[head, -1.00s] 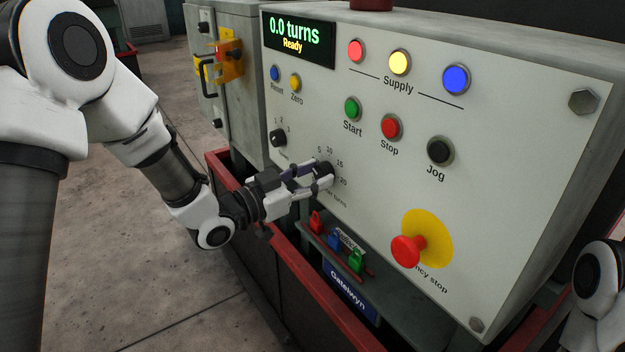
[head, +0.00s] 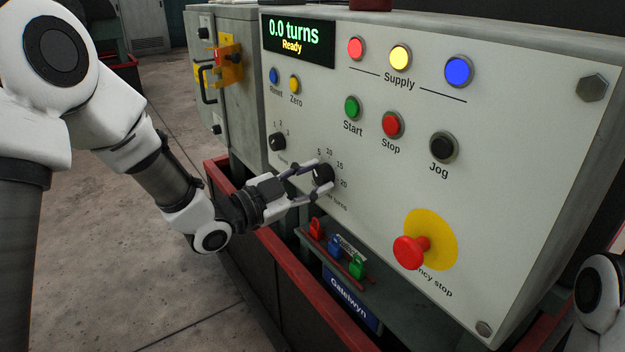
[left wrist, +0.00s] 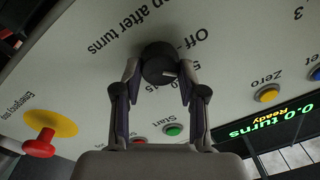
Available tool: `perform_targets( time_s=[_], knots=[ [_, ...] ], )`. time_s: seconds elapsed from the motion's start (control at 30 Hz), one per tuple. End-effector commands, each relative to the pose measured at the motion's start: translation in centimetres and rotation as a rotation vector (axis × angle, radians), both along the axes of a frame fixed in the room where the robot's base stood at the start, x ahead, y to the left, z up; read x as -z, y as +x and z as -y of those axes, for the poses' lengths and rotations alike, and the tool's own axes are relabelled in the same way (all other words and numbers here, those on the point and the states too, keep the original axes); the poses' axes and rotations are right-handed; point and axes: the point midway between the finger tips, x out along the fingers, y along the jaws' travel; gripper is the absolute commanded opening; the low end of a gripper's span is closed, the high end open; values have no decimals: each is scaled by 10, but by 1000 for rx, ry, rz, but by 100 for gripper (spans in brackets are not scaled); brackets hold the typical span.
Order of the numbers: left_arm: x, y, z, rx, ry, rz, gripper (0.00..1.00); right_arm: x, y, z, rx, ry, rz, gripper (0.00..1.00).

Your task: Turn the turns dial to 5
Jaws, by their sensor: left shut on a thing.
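The turns dial (head: 322,173) is a black knob low on the pale control panel, with numbers 5, 10, 15 and 20 around it. My left gripper (head: 324,177) has one finger on each side of the knob and is shut on it. In the left wrist view the knob (left wrist: 158,62) sits between the two fingertips (left wrist: 159,75), with a short white mark on its face. Which number the mark points to is hard to tell. The display (head: 298,42) reads "0.0 turns" and "Ready". My right gripper is out of view.
A smaller black dial (head: 278,142) is left of the turns dial. Start (head: 352,107), Stop (head: 392,124) and Jog (head: 444,147) buttons are above and right. The red emergency stop (head: 410,250) sticks out at lower right. Small padlocks (head: 336,243) hang below the panel.

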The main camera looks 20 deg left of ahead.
Motion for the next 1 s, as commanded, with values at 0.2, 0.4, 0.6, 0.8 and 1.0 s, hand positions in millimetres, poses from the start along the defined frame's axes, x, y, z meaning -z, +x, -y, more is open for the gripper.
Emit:
perform_targets(
  time_s=[0.2,0.4,0.6,0.8,1.0],
  knots=[
    [0,0,0,0,0,-2,59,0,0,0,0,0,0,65],
    [0,0,0,0,0,-2,66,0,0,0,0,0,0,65],
    [0,-3,-3,-1,-2,-1,66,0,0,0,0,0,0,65],
    [1,-30,-24,-5,-10,-3,66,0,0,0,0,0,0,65],
    [2,-65,-49,-5,-11,-2,66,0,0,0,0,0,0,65]
  ],
)
